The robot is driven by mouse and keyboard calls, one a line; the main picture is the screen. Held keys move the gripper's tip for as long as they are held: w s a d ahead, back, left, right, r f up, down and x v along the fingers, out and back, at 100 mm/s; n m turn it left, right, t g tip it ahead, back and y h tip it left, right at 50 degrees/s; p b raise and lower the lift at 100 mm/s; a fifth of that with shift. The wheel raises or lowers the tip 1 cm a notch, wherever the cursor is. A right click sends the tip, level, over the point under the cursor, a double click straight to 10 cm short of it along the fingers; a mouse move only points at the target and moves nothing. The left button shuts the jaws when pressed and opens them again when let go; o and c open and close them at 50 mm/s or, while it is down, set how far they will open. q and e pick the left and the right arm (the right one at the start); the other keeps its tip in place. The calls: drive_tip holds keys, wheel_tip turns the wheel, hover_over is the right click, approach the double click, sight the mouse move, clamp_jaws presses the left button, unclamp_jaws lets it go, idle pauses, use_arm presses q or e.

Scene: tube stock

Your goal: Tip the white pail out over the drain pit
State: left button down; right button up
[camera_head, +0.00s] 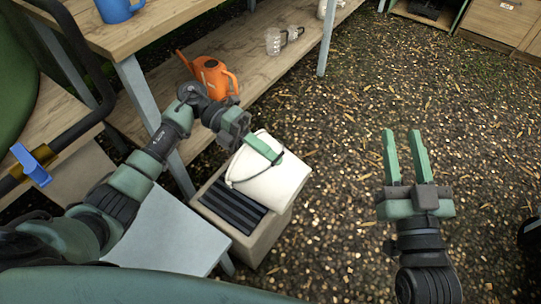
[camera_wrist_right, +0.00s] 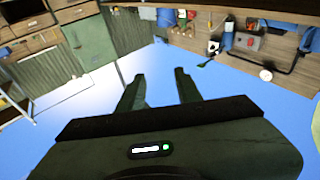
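The white pail (camera_head: 277,187) is tilted above a pale box-shaped pit with a dark slatted grate (camera_head: 232,208), which I take as the drain pit. The pail covers the pit's upper right part. Its thin wire handle hangs on its left side. My left gripper (camera_head: 263,150) is at the pail's upper edge, with one green finger lying against the white wall; the other finger is hidden. It appears shut on the pail. The pail's inside is not visible. My right gripper (camera_head: 405,156) is open and empty over the ground, and its fingers also show in the right wrist view (camera_wrist_right: 160,90).
A wooden shelf unit (camera_head: 240,95) stands behind the pit, with an orange watering can (camera_head: 213,76) and clear jugs (camera_head: 274,41) on its lower board. A pale grey table (camera_head: 165,230) stands left of the pit.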

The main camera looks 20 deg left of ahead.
use_arm(q)
drive_tip(key=shift+w+a+r+h+b, duration=0.1)
drive_tip(key=shift+a+r+h+b, duration=0.15)
drive_tip(key=shift+a+h+b, duration=0.1)
drive_tip(key=shift+w+a+r, duration=0.1)
drive_tip(key=shift+a+r, duration=0.05)
drive_tip(key=shift+a, duration=0.1)
drive_tip(key=shift+w+a+r+g+h+b, duration=0.15)
drive_tip(key=shift+a+g+h+b, duration=0.15)
drive_tip(key=shift+h+b, duration=0.2)
drive_tip(key=shift+a+r+b, duration=0.1)
drive_tip(key=shift+a+b, duration=0.15)
drive_tip(key=shift+b, duration=0.1)
use_arm(e)
drive_tip(key=s+r+t+y, duration=0.2)
drive_tip(key=s+r+t, duration=0.3)
drive_tip(key=r, duration=0.4)
drive_tip(key=shift+s+t, duration=0.2)
drive_tip(key=shift+t, duration=0.4)
idle(0.6)
drive_tip(key=shift+r+y, duration=0.15)
drive_tip(key=shift+y, duration=0.15)
idle(1.8)
